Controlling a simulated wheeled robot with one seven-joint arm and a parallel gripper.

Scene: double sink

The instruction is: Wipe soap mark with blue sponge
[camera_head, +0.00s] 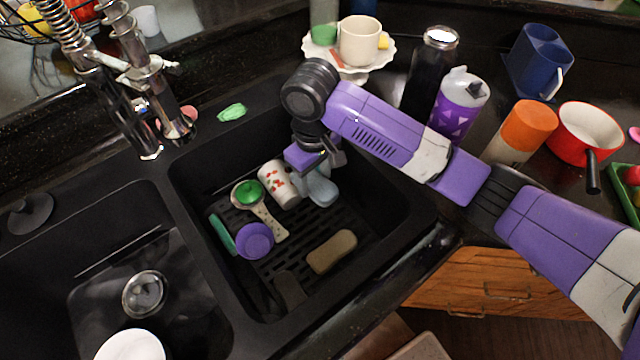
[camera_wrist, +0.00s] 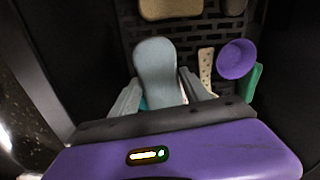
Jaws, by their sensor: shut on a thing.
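The blue-grey sponge (camera_head: 321,190) is between the fingers of my gripper (camera_head: 322,160), over the right sink basin. In the wrist view the sponge (camera_wrist: 157,62) sticks out past the fingers of my gripper (camera_wrist: 160,88), which are shut on it. A light green patch (camera_head: 232,112) lies on the dark ledge behind the right basin, left of my gripper; I cannot tell for sure that it is the soap mark. The wrist view does not show this patch.
The right basin holds a patterned white cup (camera_head: 277,184), a spoon with a green item (camera_head: 249,193), a purple bowl (camera_head: 254,241) and a tan sponge (camera_head: 332,252). The faucet (camera_head: 178,122) stands left of the green patch. Bottles (camera_head: 461,103) and a plate (camera_head: 345,70) stand behind and right.

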